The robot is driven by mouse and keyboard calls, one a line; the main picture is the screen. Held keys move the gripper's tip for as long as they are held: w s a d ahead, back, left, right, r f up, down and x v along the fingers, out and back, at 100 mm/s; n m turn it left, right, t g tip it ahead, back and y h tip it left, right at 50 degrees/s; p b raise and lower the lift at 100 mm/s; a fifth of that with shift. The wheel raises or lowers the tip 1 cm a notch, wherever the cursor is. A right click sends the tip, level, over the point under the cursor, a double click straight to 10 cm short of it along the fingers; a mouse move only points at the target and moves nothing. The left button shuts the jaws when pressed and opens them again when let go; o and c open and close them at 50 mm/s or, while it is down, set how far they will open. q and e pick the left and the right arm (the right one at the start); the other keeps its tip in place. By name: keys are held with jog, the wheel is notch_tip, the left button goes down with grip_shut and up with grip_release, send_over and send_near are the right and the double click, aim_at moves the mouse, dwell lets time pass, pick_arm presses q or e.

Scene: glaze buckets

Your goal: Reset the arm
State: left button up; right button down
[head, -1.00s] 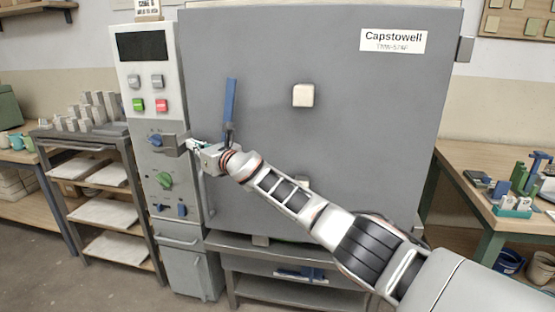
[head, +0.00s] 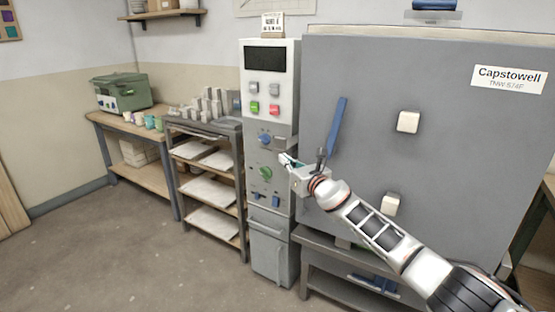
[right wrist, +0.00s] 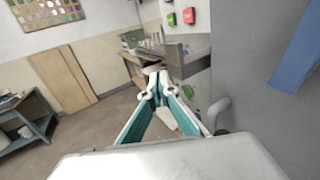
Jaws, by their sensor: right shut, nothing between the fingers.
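My right arm reaches in from the lower right of the head view. My right gripper (head: 285,160) is shut and empty, in front of the right edge of the kiln's control panel (head: 255,190), beside the blue knob (head: 264,138) and green knob (head: 265,172). In the right wrist view its teal-padded fingers (right wrist: 157,78) meet at the tips with nothing between them. The big grey kiln door (head: 430,140) is closed, with its blue handle (head: 337,128) just right of the gripper. I cannot tell whether the gripper touches the panel. My left gripper is not in view.
A shelf rack (head: 208,190) with white slabs stands left of the panel. Further left is a wooden bench (head: 135,125) with a green box (head: 122,92) and cups. The floor (head: 110,250) at the lower left is clear.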

jog(key=s+d+f+m+h+p, duration=0.2)
jog(key=s+d+f+m, duration=0.1)
jog(key=s+f+m, duration=0.9)
jog(key=s+d+f+m+h+p, duration=0.1)
jog(key=s+d+f+m, duration=0.2)
jog(key=s+f+m, duration=0.85)
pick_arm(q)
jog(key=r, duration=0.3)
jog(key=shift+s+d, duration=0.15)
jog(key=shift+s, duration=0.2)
pick_arm(e)
jog(key=s+d+f+m+g+h, duration=0.1)
jog(key=s+d+f+m, duration=0.3)
jog(key=s, duration=0.6)
jog(key=s+d+f+m+g+h, duration=0.1)
jog(key=s+d+f+m, duration=0.3)
jog(key=s+d+m, duration=0.2)
jog(key=s+d+f+m+g+h, duration=0.2)
jog(key=s+d+f+m, duration=0.2)
jog(key=s+d, duration=0.5)
jog(key=s+m, duration=0.1)
jog(key=s, duration=0.4)
jog(key=shift+s+f, duration=0.25)
jog(key=shift+s, duration=0.15)
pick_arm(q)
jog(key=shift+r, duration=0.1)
pick_arm(e)
jog(key=shift+a, duration=0.1)
